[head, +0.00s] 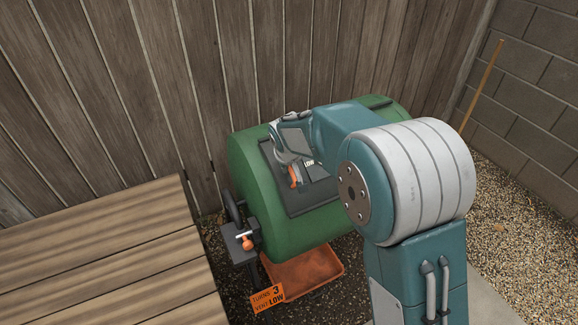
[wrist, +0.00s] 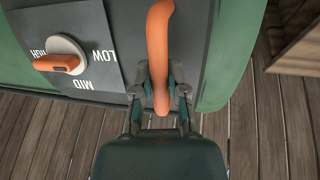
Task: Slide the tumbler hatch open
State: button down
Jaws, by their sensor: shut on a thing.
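The tumbler is a green drum (head: 245,190) with a dark grey hatch (head: 318,200) on its upper side. An orange hatch handle (head: 293,180) stands up from the hatch, and the handle also shows in the wrist view (wrist: 160,35). My gripper (head: 286,165) is shut on the handle, with one finger on each side of it in the wrist view (wrist: 162,92). A round white vent knob with an orange lever (wrist: 58,62) sits beside the handle, its lever pointing nearest HIGH. My arm hides the right part of the hatch and drum.
A wooden bed (head: 110,260) is at left, and a plank fence (head: 170,90) stands behind the drum. An orange tray (head: 305,275) and a "TURNS 3 VENT LOW" sign (head: 267,298) are below. Gravel (head: 520,220) lies at right.

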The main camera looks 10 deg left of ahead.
jog(key=shift+w+d, duration=0.1)
jog(key=w+d, duration=0.4)
jog(key=d, duration=0.2)
jog(key=w+d, duration=0.4)
jog(key=d, duration=0.1)
jog(key=w+d, duration=0.5)
jog(key=d, duration=0.1)
jog(key=shift+w+d+f, duration=0.1)
jog(key=shift+d+f, duration=0.05)
jog(key=shift+d, duration=0.15)
jog(key=c, duration=0.6)
grip_release()
jog(key=shift+c, duration=0.2)
jog(key=v, duration=1.1)
jog(key=shift+r, duration=0.4)
jog(key=shift+r, duration=0.1)
